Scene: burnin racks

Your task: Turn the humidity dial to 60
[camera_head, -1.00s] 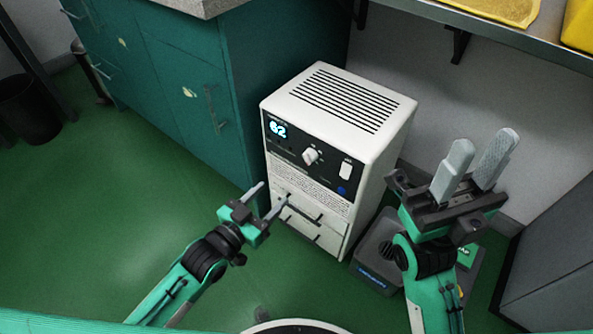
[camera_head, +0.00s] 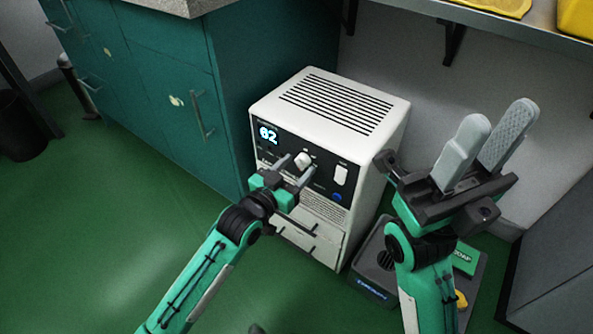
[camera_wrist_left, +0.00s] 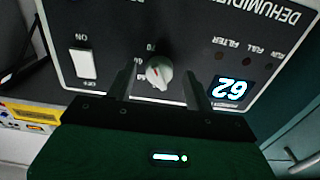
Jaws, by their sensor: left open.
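The white dehumidifier (camera_head: 335,100) stands on the floor against the green cabinet, with a black control panel on its front. Its display (camera_head: 268,134) reads 62. The white humidity dial (camera_head: 303,160) is near the panel's middle; it also shows in the left wrist view (camera_wrist_left: 159,73), upside down. My left gripper (camera_head: 293,169) is open just in front of the panel. In the left wrist view its fingers (camera_wrist_left: 162,90) are on either side of the dial, with gaps showing; I cannot tell whether they touch it. My right gripper (camera_head: 482,147) is open, empty and raised at the right.
A white rocker switch (camera_head: 341,175) and a blue button (camera_head: 337,197) are right of the dial. A dark scale-like box (camera_head: 372,285) lies on the floor behind my right arm. A shelf (camera_head: 490,28) overhangs at upper right.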

